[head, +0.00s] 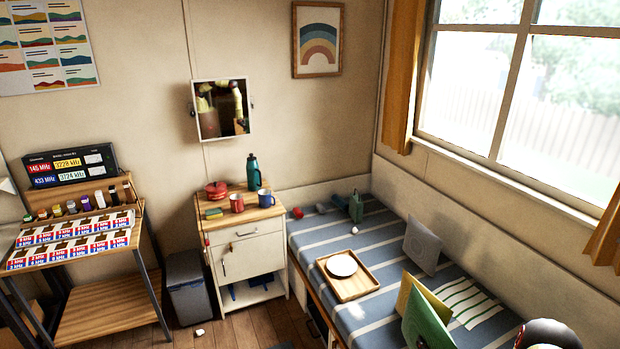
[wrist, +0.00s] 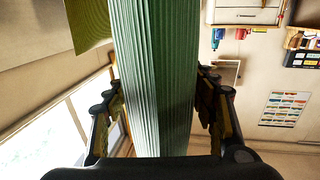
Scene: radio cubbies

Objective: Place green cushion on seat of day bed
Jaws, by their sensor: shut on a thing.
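The green cushion (wrist: 150,80) is held on edge between the two fingers of my gripper (wrist: 160,100), with its ribbed side facing the wrist camera. In the head view the green cushion (head: 424,326) stands upright at the bottom edge, partly cut off, over the near part of the day bed. The day bed (head: 388,235) has a blue striped seat along the window wall. I cannot tell whether the cushion touches the seat. In the head view the gripper's fingers are not clearly visible.
A yellow cushion (head: 407,291) stands just behind the green one. A grey cushion (head: 422,246) leans at the wall side, near a striped cloth (head: 467,302). A wooden tray (head: 345,290) with a white plate (head: 341,265) lies mid-seat. Small items, including a green container (head: 356,207), lie at the far end.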

